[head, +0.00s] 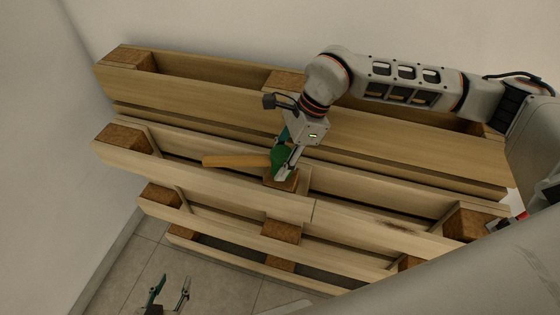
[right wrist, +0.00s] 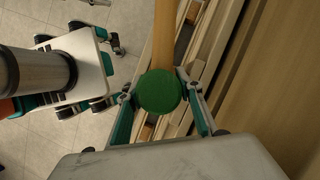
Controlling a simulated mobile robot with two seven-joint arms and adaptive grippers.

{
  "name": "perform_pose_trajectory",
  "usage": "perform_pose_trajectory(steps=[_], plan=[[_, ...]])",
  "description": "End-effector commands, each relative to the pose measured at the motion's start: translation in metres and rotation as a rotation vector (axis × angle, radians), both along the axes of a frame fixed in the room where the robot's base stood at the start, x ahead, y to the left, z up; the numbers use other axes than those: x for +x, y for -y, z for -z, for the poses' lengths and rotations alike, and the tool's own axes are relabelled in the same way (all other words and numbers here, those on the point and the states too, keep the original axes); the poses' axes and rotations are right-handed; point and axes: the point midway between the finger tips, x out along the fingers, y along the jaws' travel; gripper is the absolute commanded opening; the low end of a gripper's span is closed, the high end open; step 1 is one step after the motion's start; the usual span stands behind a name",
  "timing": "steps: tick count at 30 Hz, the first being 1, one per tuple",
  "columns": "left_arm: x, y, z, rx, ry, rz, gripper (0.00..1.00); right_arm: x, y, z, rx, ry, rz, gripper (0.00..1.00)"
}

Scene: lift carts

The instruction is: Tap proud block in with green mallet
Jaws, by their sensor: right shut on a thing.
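The green mallet has a green head (head: 279,157) and a pale wooden handle (head: 235,161) that points left in the head view. My right gripper (head: 283,165) is shut on the mallet's head. In the right wrist view the round green head (right wrist: 160,92) sits between the two fingers, with the handle running up. A brown block (head: 284,180) in the wooden pallet (head: 235,185) is just below the mallet head; whether they touch cannot be told. It seems to stand out a little. My left gripper (head: 169,291) is open and empty, low over the floor.
Pallet boards and several brown blocks, such as the left one (head: 124,139), fill the middle. Pale walls (head: 40,120) stand at the left and back.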

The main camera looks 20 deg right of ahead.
Motion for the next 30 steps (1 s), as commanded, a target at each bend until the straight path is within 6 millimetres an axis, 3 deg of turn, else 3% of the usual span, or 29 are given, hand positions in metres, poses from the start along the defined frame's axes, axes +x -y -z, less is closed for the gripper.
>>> perform_pose_trajectory(steps=[1,6,30], plan=[[0.0017,0.0001,-0.0067,0.000,0.005,0.000,0.40,0.0009,0.0000,-0.0080,0.001,0.004,0.001,0.04],[0.0040,0.0005,-0.0122,-0.003,0.014,-0.001,0.40,0.0005,-0.0001,-0.0100,0.001,0.001,0.000,0.04],[0.0023,0.0001,-0.0089,0.000,0.007,0.000,0.40,0.0001,-0.0001,-0.0111,0.000,0.000,0.000,0.04]])
